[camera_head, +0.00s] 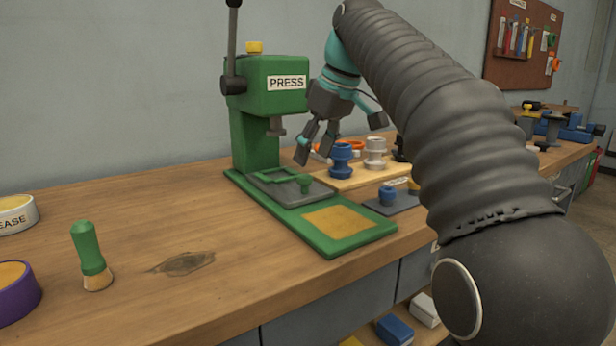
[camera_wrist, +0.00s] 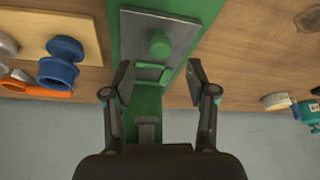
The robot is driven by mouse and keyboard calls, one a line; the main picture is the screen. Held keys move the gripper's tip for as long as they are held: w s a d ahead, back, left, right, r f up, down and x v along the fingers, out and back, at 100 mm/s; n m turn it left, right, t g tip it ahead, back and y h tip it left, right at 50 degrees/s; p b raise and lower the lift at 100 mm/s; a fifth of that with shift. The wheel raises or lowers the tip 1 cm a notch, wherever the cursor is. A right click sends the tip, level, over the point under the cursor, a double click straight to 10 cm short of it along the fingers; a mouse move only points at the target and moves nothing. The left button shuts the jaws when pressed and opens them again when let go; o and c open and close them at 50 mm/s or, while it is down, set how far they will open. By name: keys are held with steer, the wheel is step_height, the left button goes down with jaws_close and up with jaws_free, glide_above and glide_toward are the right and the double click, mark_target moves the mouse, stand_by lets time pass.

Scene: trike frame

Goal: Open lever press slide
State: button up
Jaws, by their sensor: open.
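The green lever press (camera_head: 270,115), labelled PRESS, stands on the workbench with its black lever (camera_head: 232,45) pointing up. Its slide (camera_head: 290,188) is a grey plate with a green knob (camera_head: 306,183), lying on the green base in front of the column; the base's front end has a tan pad (camera_head: 340,221). In the wrist view the slide plate (camera_wrist: 172,40) and its round knob (camera_wrist: 160,43) lie beyond my fingertips. My gripper (camera_head: 340,145) is open and empty, above and to the right of the slide. Its fingers (camera_wrist: 156,85) point down toward the base, apart from the knob.
A wooden board (camera_head: 350,177) with blue and silver spools stands right of the press, near a grey plate (camera_head: 391,204) with small parts. A green-handled brush (camera_head: 90,255), a GREASE tin (camera_head: 15,214) and a purple roll (camera_head: 16,292) are at left. The bench between is clear.

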mark_target(305, 176)
steer(key=shift+b+x, duration=0.45)
steer(key=shift+x, duration=1.85)
jaws_close()
